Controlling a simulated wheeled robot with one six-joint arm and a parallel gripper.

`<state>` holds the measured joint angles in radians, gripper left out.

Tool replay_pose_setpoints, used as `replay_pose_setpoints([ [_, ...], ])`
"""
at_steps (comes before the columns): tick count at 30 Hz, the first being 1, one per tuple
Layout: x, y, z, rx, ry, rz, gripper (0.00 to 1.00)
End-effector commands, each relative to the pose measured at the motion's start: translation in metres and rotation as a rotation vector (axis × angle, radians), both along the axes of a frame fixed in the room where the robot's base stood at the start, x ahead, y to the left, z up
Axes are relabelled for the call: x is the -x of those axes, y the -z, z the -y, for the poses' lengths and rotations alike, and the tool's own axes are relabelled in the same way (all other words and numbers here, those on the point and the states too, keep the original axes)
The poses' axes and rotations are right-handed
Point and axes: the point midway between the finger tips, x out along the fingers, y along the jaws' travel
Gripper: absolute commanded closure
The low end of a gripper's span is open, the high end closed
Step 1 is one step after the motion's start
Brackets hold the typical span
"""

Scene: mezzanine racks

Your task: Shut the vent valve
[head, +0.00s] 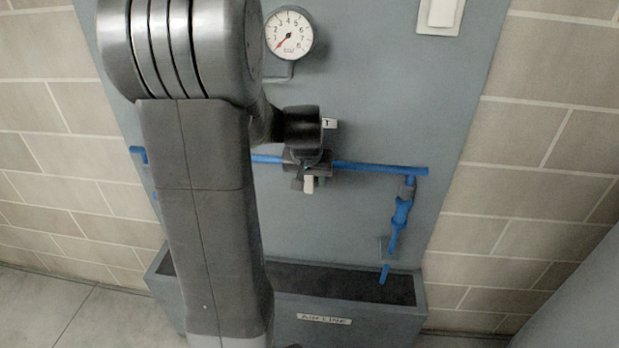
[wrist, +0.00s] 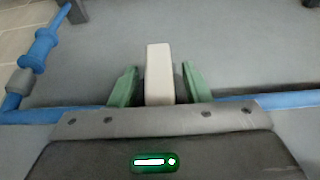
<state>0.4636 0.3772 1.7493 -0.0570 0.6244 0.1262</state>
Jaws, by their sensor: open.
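A pale, flat valve lever (head: 309,185) points down from the blue pipe (head: 380,169) on the grey panel. It also shows in the wrist view (wrist: 159,72), standing between my two green fingers. My gripper (wrist: 160,80) is open around the lever, with a small gap on each side. In the head view my gripper (head: 308,180) covers the valve body and the pipe behind it. A small white tag (head: 330,123) beside my wrist shows a letter T; the rest of it is hidden.
A pressure gauge (head: 289,35) is above, its red needle at lower left. A white switch plate (head: 440,14) is at upper right. A blue drop pipe with a fitting (head: 401,212) hangs right, over a grey trough (head: 345,325). The panel between is clear.

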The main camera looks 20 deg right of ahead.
Motion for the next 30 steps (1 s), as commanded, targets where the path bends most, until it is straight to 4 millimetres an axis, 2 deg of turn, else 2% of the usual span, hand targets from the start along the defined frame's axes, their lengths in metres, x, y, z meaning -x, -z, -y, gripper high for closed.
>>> replay_pose_setpoints([
  [1, 0.0, -0.0001, 0.0, 0.0, 0.0, 0.0, 0.56],
  [6, 0.0, -0.0003, -0.0001, 0.0, 0.0, 0.0, 0.9],
  [8, 0.0, -0.0003, -0.0001, 0.0, 0.0, 0.0, 1.0],
  [20, 0.0001, -0.0009, 0.001, -0.044, 0.002, 0.028, 1.0],
  [30, 0.0004, 0.0013, 0.0025, -0.217, 0.005, 0.138, 1.0],
])
